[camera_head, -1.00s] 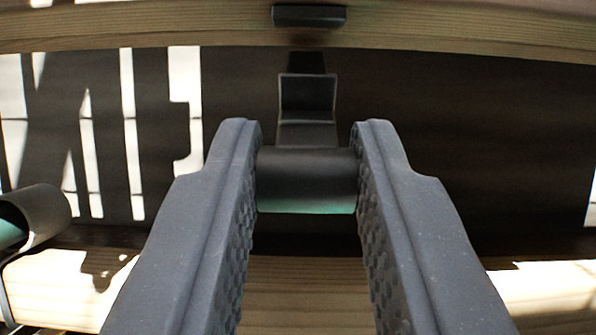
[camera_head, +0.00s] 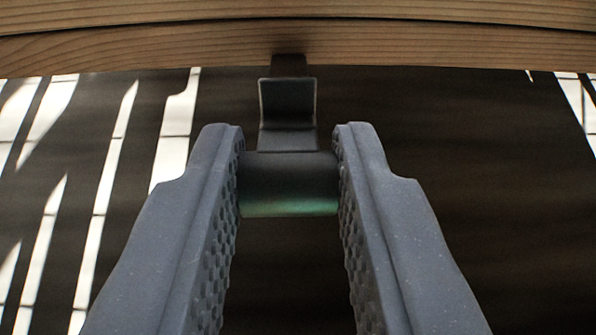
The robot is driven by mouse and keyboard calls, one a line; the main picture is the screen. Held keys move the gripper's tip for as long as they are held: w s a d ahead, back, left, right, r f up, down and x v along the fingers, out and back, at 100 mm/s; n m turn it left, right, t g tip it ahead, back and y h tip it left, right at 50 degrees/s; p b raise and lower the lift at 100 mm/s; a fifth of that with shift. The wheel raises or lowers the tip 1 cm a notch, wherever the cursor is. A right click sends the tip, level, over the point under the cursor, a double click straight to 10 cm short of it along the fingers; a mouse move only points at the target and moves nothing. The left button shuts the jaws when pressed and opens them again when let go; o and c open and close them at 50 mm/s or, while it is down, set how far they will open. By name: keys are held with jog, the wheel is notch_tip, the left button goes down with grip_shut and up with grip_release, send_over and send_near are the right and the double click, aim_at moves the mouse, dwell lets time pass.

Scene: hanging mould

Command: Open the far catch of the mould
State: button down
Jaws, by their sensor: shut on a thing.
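My gripper (camera_head: 288,140) reaches up from the bottom of the view, its two grey fingers on either side of a dark roller-shaped piece (camera_head: 288,183) of the catch. The fingers are shut on this piece, and its lower edge has a green sheen. From it a dark metal strap (camera_head: 288,100) with a square bent plate runs up to the lower edge of a wooden beam (camera_head: 430,45), part of the mould. The strap's upper end meets the beam's underside; whether it is hooked there I cannot tell.
The wooden beam spans the top, with a dark seam along it. Below lies a dark, shadowed surface (camera_head: 480,200). Bright strips with thin lines (camera_head: 100,190) show at the left, and a few at the far right. Nothing else stands close to the fingers.

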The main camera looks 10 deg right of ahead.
jog(key=shift+a, duration=0.15)
jog(key=c, duration=1.2)
grip_release()
jog(key=shift+s, duration=0.1)
jog(key=v, duration=1.3)
jog(key=shift+s, duration=0.35)
